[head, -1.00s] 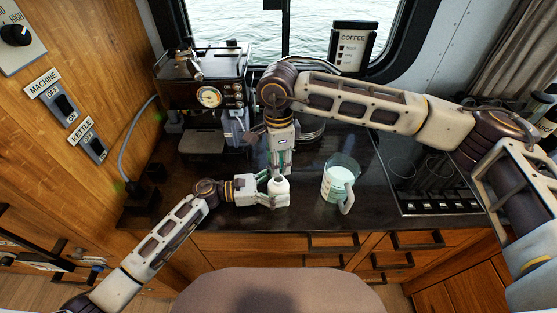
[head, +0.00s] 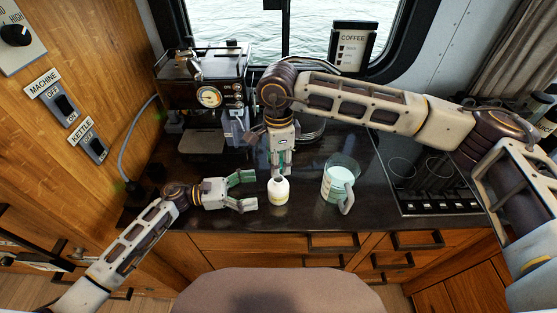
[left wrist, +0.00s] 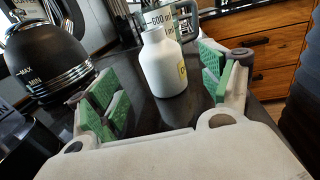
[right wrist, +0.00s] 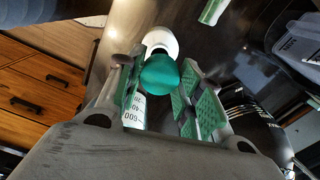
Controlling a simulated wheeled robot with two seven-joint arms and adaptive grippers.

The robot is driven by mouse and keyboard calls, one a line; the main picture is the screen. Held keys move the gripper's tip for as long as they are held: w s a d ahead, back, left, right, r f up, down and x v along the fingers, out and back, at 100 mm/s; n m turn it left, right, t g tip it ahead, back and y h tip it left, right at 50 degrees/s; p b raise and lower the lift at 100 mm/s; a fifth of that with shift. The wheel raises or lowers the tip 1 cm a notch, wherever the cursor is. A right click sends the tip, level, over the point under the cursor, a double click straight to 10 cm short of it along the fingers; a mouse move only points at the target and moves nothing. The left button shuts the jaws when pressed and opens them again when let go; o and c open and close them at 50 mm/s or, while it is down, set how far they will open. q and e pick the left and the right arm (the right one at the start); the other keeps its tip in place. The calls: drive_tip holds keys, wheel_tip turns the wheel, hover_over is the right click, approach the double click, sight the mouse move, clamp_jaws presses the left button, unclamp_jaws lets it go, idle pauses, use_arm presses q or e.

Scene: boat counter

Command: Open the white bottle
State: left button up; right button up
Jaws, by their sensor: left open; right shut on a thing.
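The white bottle (head: 279,191) stands upright on the dark counter, left of the measuring jug. In the left wrist view the bottle (left wrist: 162,65) shows a bare white neck with no cap on it. My right gripper (head: 281,168) points down just above the bottle and is shut on a round green cap (right wrist: 160,73). The bottle's white top (right wrist: 160,41) shows beyond the cap in the right wrist view. My left gripper (head: 249,191) is open and empty, left of the bottle, its fingers pointing toward it without touching.
The glass measuring jug (head: 340,182) with pale contents stands close right of the bottle. A coffee machine (head: 205,80) is at the back left, and a black kettle (left wrist: 46,55) stands behind. A hob (head: 432,180) is at the right. The counter's front edge is close.

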use_arm(q)
drive_tip(key=shift+s+a, duration=0.15)
drive_tip(key=shift+a, duration=1.25)
drive_tip(key=shift+s, duration=0.15)
